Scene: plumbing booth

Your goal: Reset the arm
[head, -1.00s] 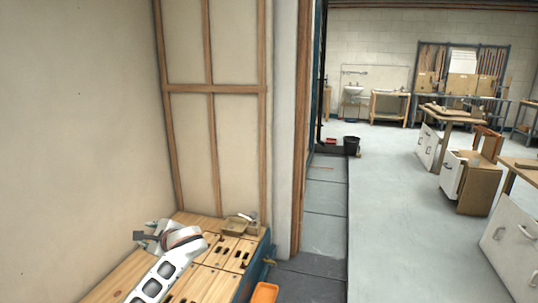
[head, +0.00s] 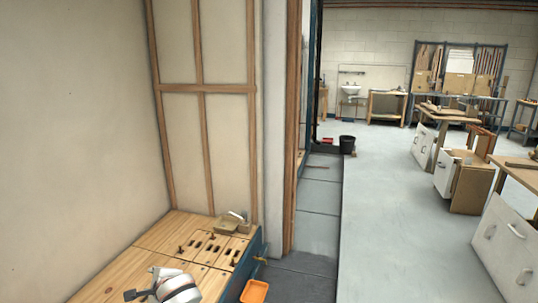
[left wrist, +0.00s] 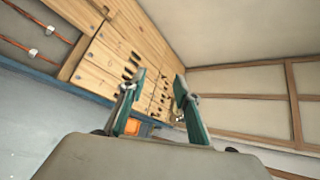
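My left arm (head: 175,287) shows at the bottom of the head view, above the wooden bench top (head: 165,235). Its gripper is only partly visible there, as a dark shape at the arm's left end. In the left wrist view my left gripper (left wrist: 155,97) has its two green fingers spread apart with nothing between them. The slotted bench top (left wrist: 112,50) shows tilted beyond the fingers. My right gripper is in neither view.
A small tray (head: 230,226) sits at the bench's far right corner. An orange bin (head: 254,291) is beside the bench. A timber-framed wall (head: 205,140) stands behind it. Grey floor (head: 380,200) is open to the right, with a black bucket (head: 347,145) and worktables beyond.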

